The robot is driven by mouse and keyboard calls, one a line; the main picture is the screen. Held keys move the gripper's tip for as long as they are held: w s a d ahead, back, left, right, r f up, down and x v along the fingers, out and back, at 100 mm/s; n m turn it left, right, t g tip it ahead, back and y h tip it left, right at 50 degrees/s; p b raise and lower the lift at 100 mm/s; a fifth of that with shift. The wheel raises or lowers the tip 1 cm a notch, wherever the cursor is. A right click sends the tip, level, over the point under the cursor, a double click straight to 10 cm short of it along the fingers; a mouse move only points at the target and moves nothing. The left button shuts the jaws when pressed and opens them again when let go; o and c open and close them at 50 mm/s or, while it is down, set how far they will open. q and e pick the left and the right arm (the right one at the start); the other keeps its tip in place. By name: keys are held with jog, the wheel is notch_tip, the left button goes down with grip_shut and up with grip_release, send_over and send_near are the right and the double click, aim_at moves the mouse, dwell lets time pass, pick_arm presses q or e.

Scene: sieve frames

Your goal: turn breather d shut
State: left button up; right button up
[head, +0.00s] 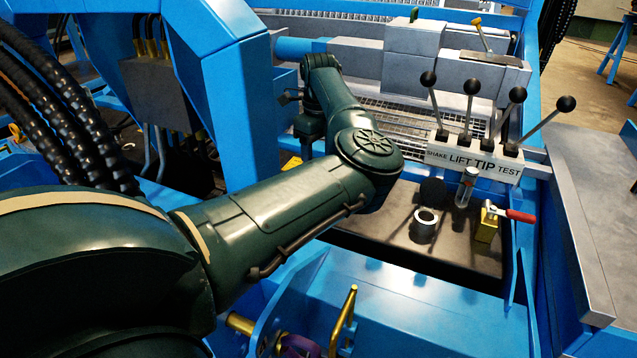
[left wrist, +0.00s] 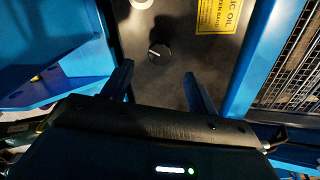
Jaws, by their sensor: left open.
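In the left wrist view a small round dark cap (left wrist: 158,52) with a pale line across its top sits on a dark panel (left wrist: 185,62). It may be breather d; I see no letter on it. My left gripper (left wrist: 158,70) is open, its two fingers apart on either side of the cap's line and nearer the camera. Nothing is between the fingers, and I cannot tell the gap down to the cap. In the head view my left arm reaches in from the left; its fingers and the cap are hidden. My right gripper is not in view.
A yellow oil sign (left wrist: 222,14) lies right of the cap, beside a blue beam (left wrist: 262,55) and a mesh grille. In the head view, several black-knobbed levers stand behind a label plate (head: 473,160). A red-handled valve (head: 489,225) and a white-rimmed port (head: 426,216) stand in front.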

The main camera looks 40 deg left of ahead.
pick_arm(q)
notch_tip(320, 180, down, 7)
jog(key=shift+f+b, duration=0.15)
jog(key=shift+b, duration=0.75)
jog(key=shift+c, duration=0.5)
jog(key=c, duration=0.9)
